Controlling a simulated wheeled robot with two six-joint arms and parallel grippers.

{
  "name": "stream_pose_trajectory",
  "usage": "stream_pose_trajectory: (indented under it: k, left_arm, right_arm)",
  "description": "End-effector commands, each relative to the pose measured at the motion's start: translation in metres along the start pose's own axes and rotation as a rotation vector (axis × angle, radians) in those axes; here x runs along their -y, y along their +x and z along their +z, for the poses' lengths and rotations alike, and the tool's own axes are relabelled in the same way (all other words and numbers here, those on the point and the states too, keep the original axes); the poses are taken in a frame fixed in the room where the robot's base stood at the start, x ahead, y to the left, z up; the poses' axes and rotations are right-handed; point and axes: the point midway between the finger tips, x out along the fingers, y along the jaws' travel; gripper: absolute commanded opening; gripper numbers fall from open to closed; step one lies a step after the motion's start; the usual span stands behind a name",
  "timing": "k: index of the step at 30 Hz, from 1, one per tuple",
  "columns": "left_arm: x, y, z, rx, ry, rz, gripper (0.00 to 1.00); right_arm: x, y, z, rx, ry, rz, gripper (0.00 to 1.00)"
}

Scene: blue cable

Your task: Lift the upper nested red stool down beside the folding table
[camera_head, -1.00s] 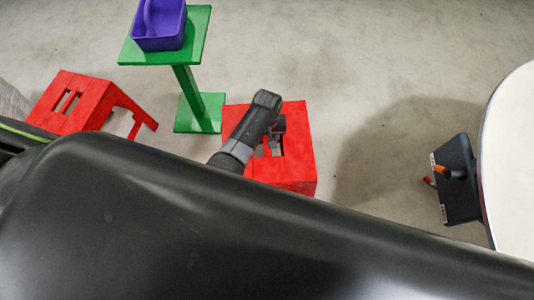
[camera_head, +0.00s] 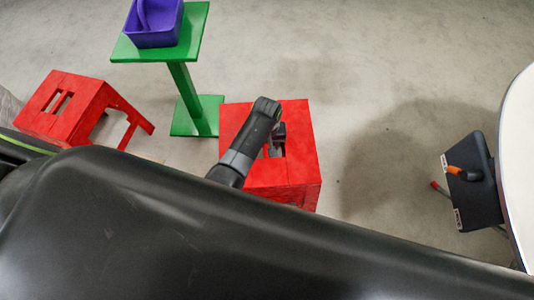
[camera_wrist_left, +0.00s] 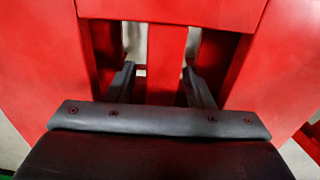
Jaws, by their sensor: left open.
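A red stool (camera_head: 300,140) stands in the middle of the head view, with slots cut in its top. Whether another stool is nested under it cannot be told. My left gripper (camera_head: 278,140) points down at the slots. In the left wrist view its two open fingers (camera_wrist_left: 160,78) reach into the slots on either side of the red middle bar (camera_wrist_left: 167,50), with gaps beside it. A second red stool (camera_head: 85,100) stands apart at the left. A pale round tabletop (camera_head: 522,130), perhaps the folding table, shows at the right edge. My right gripper is out of view.
A green stand (camera_head: 188,90) holding a purple bin (camera_head: 155,25) is behind the stools. A dark object (camera_head: 468,195) with an orange handle is by the table. Bare floor (camera_head: 390,110) lies between the middle stool and the table. My black arm covers the foreground.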

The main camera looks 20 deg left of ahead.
Motion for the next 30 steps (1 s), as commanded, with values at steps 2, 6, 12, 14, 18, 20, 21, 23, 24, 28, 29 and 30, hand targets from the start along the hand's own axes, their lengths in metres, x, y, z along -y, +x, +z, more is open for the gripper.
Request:
stream_pose_trajectory:
  k: [2, 6, 12, 14, 18, 20, 21, 23, 24, 28, 29, 30]
  left_arm:
    - [0.0000, -0.0002, 0.0002, 0.000, 0.000, 0.000, 0.47]
    - [0.0000, -0.0002, 0.0002, 0.000, 0.000, 0.000, 0.29]
    - [0.0001, -0.0001, 0.0001, 0.000, 0.000, 0.000, 0.03]
    - [0.0001, -0.0001, 0.0001, 0.000, 0.000, 0.000, 0.00]
    - [0.0002, 0.0000, 0.0001, 0.000, 0.000, 0.000, 0.00]
    - [0.0002, 0.0000, 0.0001, 0.000, 0.000, 0.000, 0.00]
    - [0.0002, 0.0000, 0.0001, 0.000, 0.000, 0.000, 0.00]
    - [0.0002, 0.0000, 0.0001, 0.000, 0.000, -0.001, 0.00]
    - [0.0002, 0.0000, 0.0001, 0.000, 0.000, -0.001, 0.00]
    - [0.0003, 0.0000, 0.0001, 0.000, 0.000, -0.001, 0.00]
    - [0.0003, 0.0000, 0.0001, 0.000, 0.000, -0.001, 0.00]
    - [0.0003, 0.0000, 0.0000, 0.000, 0.000, -0.001, 0.00]
  right_arm:
    - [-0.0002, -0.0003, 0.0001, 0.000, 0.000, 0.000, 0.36]
    - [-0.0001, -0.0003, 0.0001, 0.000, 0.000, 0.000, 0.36]
    - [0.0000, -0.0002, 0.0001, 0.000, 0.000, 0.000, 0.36]
    - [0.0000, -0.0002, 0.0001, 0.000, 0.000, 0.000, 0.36]
    - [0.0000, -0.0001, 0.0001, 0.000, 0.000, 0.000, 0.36]
    - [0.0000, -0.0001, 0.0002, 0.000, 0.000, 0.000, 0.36]
    - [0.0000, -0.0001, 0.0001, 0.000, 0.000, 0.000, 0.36]
    - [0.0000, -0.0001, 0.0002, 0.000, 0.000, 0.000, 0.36]
    - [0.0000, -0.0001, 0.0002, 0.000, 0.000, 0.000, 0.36]
    - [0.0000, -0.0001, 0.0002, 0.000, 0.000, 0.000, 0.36]
    - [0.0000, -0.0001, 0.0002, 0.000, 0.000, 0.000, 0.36]
    - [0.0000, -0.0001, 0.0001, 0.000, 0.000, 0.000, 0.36]
